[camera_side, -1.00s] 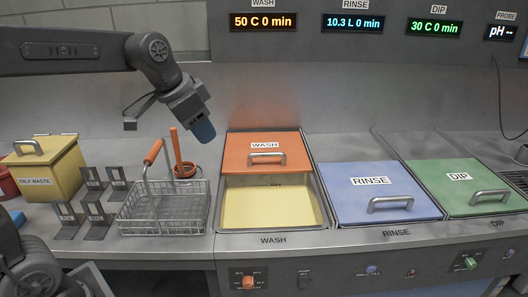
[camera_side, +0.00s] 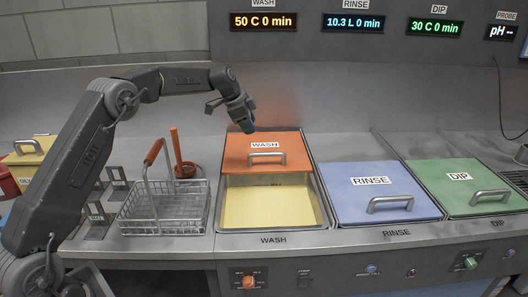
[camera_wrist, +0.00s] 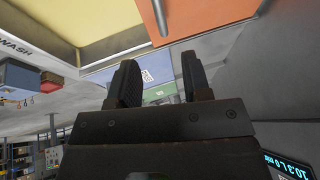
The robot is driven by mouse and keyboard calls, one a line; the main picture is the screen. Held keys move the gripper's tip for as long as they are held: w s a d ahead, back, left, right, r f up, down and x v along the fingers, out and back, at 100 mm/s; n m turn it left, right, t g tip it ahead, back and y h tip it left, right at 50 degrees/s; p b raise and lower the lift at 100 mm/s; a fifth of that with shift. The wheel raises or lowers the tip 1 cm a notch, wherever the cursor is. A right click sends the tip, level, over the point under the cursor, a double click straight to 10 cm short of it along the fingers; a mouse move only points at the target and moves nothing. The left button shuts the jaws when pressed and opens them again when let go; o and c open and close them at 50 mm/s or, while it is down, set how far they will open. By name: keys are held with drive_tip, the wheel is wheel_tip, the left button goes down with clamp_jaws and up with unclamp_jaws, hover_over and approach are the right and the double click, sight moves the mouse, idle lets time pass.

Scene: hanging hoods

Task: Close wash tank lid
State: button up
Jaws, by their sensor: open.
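The orange wash lid (camera_side: 262,159) covers the back part of the wash tank (camera_side: 318,205) in the side view, and its front part is open. Pale yellow liquid or tank floor (camera_side: 268,207) shows there. The lid's grey bar handle (camera_side: 266,155) is near its front edge. My gripper (camera_side: 246,126) is above the back left corner of the orange lid, apart from it. In the wrist view my gripper's two fingers (camera_wrist: 158,85) stand apart with nothing between them. The orange lid (camera_wrist: 195,15) fills the top right there.
The blue rinse lid (camera_side: 375,192) and green dip lid (camera_side: 465,185) lie shut to the right. A wire basket (camera_side: 165,212) with an orange handle stands left of the wash tank. A yellow oily waste bin (camera_side: 25,155) is far left. The wall panel rises behind.

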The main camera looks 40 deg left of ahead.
drive_tip(key=x, duration=1.3)
drive_tip(key=shift+c, duration=0.3)
clamp_jaws()
